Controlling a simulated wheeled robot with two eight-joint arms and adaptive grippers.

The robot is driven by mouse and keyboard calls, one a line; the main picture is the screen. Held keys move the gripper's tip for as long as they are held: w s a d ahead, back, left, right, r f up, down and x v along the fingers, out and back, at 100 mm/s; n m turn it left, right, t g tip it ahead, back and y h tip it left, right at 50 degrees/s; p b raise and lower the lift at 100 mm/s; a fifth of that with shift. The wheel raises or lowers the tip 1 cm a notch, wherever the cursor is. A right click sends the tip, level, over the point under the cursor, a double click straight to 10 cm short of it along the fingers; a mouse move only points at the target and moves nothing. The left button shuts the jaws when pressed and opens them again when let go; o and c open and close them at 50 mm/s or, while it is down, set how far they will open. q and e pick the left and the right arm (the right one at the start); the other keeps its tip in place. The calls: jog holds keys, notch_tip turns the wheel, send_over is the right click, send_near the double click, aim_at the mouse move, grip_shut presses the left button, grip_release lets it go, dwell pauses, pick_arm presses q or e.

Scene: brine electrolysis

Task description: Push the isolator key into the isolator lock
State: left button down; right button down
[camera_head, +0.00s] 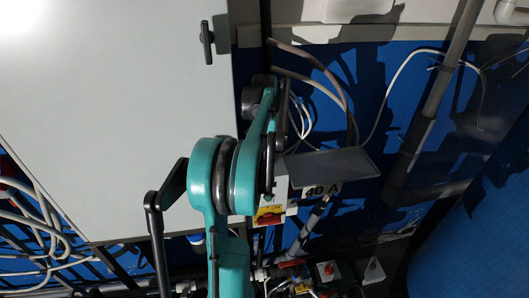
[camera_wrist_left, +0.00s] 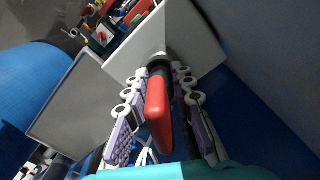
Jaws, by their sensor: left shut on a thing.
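The isolator key has a red handle (camera_wrist_left: 158,108) and a dark front part. In the left wrist view it sits between the fingers of my left gripper (camera_wrist_left: 160,84), which is shut on it. The key's front end points at a pale round collar (camera_wrist_left: 158,57) on a light grey box face (camera_wrist_left: 190,38), apparently the isolator lock. The front end looks in line with the collar and at or very near it; I cannot tell how deep it sits. In the head view my teal arm hides the key and the fingers. My right gripper is not in view.
A dark grey flat panel (camera_head: 335,165) juts out beside the box, also seen in the wrist view (camera_wrist_left: 65,100). A red-and-yellow switch (camera_head: 268,216) and a "40 A" label (camera_head: 321,190) are close by. A large pale cabinet (camera_head: 110,110) stands left. Loose cables hang above.

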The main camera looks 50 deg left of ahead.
pick_arm(q)
jog(key=shift+f, duration=0.2)
dwell(0.5)
jog(key=c, duration=1.2)
grip_release()
notch_tip(320, 180, up, 12)
jog(key=w+d+f+m+t+y+b, duration=0.1)
jog(key=w+d+f+m+t+b, duration=0.15)
jog(key=d+f+b, duration=1.75)
jog(key=s+d+f+m+t+b, duration=0.2)
jog(key=s+d+f+b, duration=0.2)
jog(key=d+f, duration=0.6)
jog(key=s+d+f+m+t+h+b, duration=0.1)
jog(key=s+d+f+m+t+b, duration=0.1)
jog(key=s+d+f+b, duration=0.3)
jog(key=d+f+b, duration=0.1)
jog(key=d+f, duration=0.3)
jog(key=f, duration=0.5)
jog(key=shift+s+d+f+t, duration=0.15)
jog(key=shift+d+f+t, duration=0.15)
jog(key=shift+d+t, duration=0.1)
